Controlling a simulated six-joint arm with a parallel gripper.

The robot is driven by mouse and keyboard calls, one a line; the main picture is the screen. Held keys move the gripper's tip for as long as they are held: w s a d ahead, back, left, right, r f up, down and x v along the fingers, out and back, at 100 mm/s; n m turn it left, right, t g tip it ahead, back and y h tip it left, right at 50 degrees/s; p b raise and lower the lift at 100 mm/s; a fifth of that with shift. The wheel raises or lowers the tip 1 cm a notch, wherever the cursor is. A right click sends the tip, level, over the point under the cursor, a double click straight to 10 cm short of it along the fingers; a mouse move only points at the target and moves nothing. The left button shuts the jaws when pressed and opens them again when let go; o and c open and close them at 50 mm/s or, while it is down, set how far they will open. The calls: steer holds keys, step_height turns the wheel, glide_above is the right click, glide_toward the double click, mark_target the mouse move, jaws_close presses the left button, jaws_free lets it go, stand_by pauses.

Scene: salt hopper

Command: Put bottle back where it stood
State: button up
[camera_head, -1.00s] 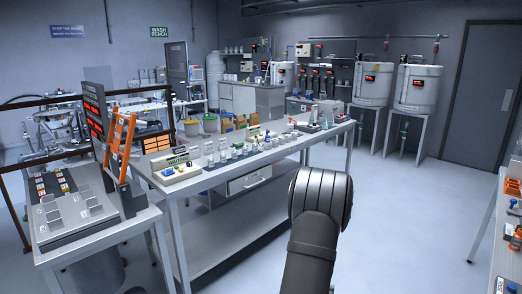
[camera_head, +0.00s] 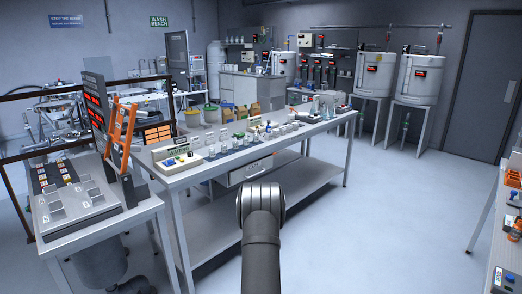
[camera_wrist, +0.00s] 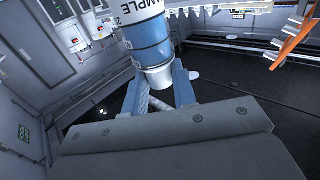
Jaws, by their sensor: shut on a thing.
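A bottle (camera_wrist: 150,42) shows at the top of the wrist view. It is blue with a white label band whose visible letters read "MPLE", and its far part is cut off by the frame edge. My gripper (camera_wrist: 158,78) is shut on the bottle's grey-white end, one finger on each side. In the head view my dark arm link stands in front of the bench, and neither the gripper nor the bottle can be made out there. The long bench (camera_head: 196,178) carries a row of small jars and devices.
A side table (camera_head: 85,228) with trays and an orange rack (camera_head: 121,130) stands at the left. White tanks (camera_head: 417,80) on stands are at the back right. Another table edge (camera_head: 483,235) shows at the far right. The floor between is clear.

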steer(key=shift+s+f, duration=0.8)
steer(key=shift+f, duration=0.1)
steer(key=s+d+r+m+g+h, duration=0.1)
steer(key=s+d+r+m+h, duration=0.15)
steer(key=d, duration=0.65)
steer(key=s+d+r+m+g+h, duration=0.15)
steer(key=d+r+h, duration=0.25)
steer(key=d, duration=0.6)
steer(key=s+d+r+m+g+h, duration=0.1)
steer(key=s+d+r+m+h, duration=0.25)
steer(key=d, duration=0.55)
steer(key=s+d+r+m+g+h, duration=0.2)
steer(key=s+d+r, duration=0.1)
steer(key=s+d, duration=0.4)
steer(key=s+d+r+m+g+h, duration=0.2)
steer(key=s+d+r+h, duration=0.15)
steer(key=s+d, duration=0.25)
steer(key=s+d+r+m+g, duration=0.1)
steer(key=s+r+m+g, duration=0.1)
steer(key=s, duration=0.8)
steer(key=s+d+r+m+g+h, duration=0.1)
steer(key=s+d+r+m+g, duration=0.1)
steer(key=s+g, duration=0.3)
steer(key=s+d+r+m+g+h, duration=0.1)
steer(key=s+d+r+m+g, duration=0.1)
steer(key=s, duration=1.2)
step_height(320, 180, up, 3)
steer(key=shift+s+f+g, duration=0.15)
steer(key=shift+s+g, duration=0.2)
steer(key=shift+g, duration=0.4)
